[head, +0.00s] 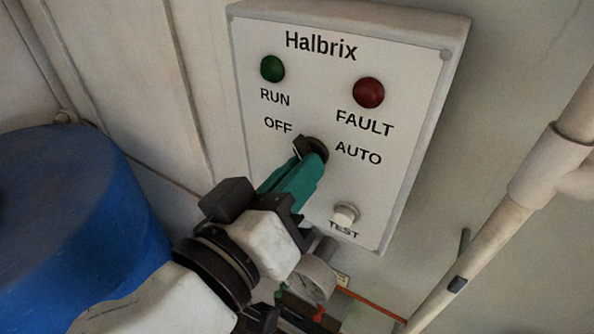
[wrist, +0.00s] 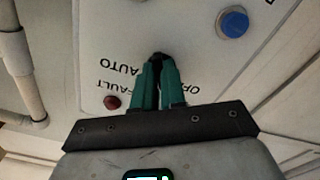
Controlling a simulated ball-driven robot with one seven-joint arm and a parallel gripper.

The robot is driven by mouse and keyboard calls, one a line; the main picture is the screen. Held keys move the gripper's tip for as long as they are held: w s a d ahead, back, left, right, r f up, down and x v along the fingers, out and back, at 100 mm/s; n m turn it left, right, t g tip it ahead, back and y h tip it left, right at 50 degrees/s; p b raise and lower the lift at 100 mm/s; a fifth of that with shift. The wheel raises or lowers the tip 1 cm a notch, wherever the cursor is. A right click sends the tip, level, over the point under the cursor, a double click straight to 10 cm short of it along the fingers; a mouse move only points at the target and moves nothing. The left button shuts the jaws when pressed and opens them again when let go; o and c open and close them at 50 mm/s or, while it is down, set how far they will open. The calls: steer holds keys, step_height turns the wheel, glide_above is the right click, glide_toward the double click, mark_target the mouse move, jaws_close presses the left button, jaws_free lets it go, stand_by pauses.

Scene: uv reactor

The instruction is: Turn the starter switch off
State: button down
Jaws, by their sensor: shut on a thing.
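The starter switch (head: 316,146) is a dark round knob on the white Halbrix panel (head: 410,50), between the OFF and AUTO labels. My gripper (head: 308,162) reaches it from the lower left, with its green fingers shut on the knob. The fingers cover much of the knob, so I cannot tell for sure which label it points to. In the wrist view, the panel lettering is upside down. The fingertips of my gripper (wrist: 160,66) meet at the dark knob (wrist: 158,56), with AUTO on the left and OFF on the right.
A green RUN lamp (head: 272,68) and a red FAULT lamp (head: 368,92) sit above the switch. A white TEST button (head: 345,214) is below it. The wrist view shows a blue button (wrist: 232,22). A blue drum (head: 70,210) stands left, a pipe (head: 500,220) right.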

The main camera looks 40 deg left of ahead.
steer(key=c, duration=1.2)
jaws_free()
steer(key=b+v, duration=0.2)
steer(key=v, duration=0.8)
steer(key=shift+s, duration=0.35)
steer(key=shift+d, duration=0.15)
